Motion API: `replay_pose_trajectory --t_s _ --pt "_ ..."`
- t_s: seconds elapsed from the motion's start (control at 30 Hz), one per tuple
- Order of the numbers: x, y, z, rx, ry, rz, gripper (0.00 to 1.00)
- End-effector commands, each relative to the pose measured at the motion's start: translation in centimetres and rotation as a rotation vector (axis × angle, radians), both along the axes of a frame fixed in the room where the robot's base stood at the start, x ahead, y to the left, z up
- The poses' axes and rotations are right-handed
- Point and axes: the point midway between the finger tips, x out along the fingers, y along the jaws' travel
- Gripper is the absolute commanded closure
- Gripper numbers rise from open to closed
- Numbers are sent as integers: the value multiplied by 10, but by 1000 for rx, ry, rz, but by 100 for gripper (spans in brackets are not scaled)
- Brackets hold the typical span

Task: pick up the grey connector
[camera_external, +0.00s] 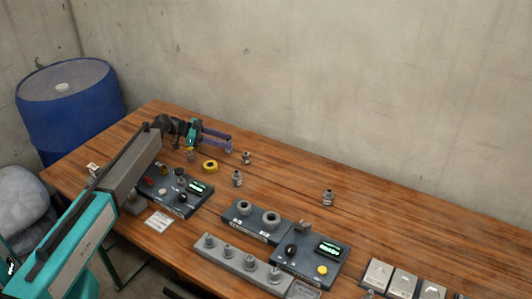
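Several small grey fittings stand on the wooden table, and I cannot tell which one is the grey connector. One grey fitting (247,157) stands just right of my gripper. A second grey fitting (237,178) stands nearer the camera, and a third grey fitting (328,197) stands alone farther right. My gripper (230,145) is at the far left part of the table, pointing right. Its two purplish fingers look apart, with nothing visible between them. It does not appear to touch any fitting.
A yellow ring (210,166) lies below my gripper. A dark panel (176,190) with a display is at left. A ring-holding block (243,226), a fitting rack (240,262) and another display panel (308,262) fill the front middle. The back right tabletop (400,220) is clear.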

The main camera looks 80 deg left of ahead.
Motion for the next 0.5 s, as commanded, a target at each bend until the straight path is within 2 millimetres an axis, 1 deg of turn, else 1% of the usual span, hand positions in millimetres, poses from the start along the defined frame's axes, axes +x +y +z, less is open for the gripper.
replay_pose_trajectory --t_s 0.03,0.17,0.5 --pt "6 -1 -2 -1 0 -2 63" --pt "14 -3 -6 -1 0 -2 63" --pt "16 -3 -7 0 0 0 63"
